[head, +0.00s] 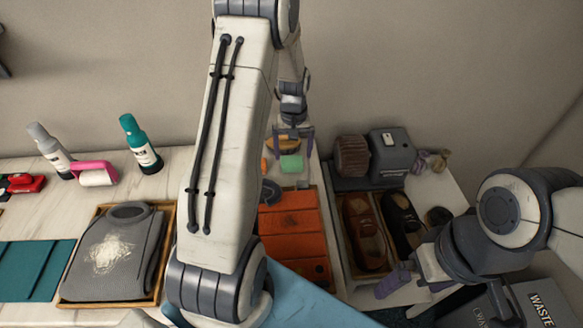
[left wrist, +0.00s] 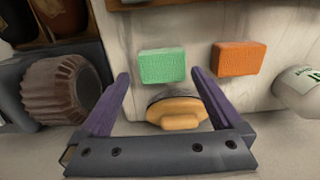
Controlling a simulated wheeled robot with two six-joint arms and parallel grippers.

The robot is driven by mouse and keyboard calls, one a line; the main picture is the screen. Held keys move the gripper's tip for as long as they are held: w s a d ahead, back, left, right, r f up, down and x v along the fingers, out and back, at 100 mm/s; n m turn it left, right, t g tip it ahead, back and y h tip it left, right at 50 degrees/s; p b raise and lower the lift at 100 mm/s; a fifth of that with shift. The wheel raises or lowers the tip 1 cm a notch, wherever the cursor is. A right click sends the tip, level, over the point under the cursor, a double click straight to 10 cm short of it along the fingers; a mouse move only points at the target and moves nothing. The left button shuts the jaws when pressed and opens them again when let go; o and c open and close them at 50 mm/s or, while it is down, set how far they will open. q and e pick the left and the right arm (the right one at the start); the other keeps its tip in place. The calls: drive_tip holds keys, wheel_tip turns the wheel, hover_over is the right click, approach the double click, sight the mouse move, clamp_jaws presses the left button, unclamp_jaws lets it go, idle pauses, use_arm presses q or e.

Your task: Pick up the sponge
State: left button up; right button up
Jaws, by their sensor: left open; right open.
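A green sponge-like block (head: 291,164) lies on the pale worktop at the back; it also shows in the left wrist view (left wrist: 162,66). An orange block (left wrist: 238,59) of similar shape lies beside it, partly hidden by my arm in the head view (head: 264,165). My left gripper (head: 293,148) is open and empty above the worktop. In the left wrist view its fingertips (left wrist: 160,76) appear on either side of the green block's near edge, apart from it. My right gripper (head: 407,289) is open near the shoes, far from both blocks.
A round tan-handled tool (left wrist: 178,112) lies between the fingers' bases in the wrist view. A brown cylindrical brush (head: 352,155) on a grey machine (head: 391,153) stands to the right.

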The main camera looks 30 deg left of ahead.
sight(292, 161)
use_arm(q)
wheel_tip(292, 161, down, 4)
drive_tip(key=b, duration=0.3)
drive_tip(key=shift+s+a+f, duration=0.1)
drive_tip(key=shift+f, duration=0.05)
drive_tip(key=c, duration=1.2)
drive_tip(key=shift+r+p, duration=0.5)
drive_tip(key=shift+r, duration=0.05)
drive_tip(key=shift+c, duration=0.2)
drive_tip(key=r+p, duration=0.2)
drive_tip(key=d+r+p, duration=0.1)
drive_tip(key=r+p, duration=0.1)
drive_tip(key=shift+s+r, duration=0.15)
drive_tip(key=shift+r, duration=0.1)
drive_tip(key=s+d+r+p, duration=0.2)
drive_tip(key=d+r+p, duration=0.2)
drive_tip(key=d, duration=0.6)
drive_tip(key=shift+s+d+r+p, duration=0.15)
drive_tip(key=shift+s+r+p, duration=0.2)
drive_tip(key=shift+r, duration=0.45)
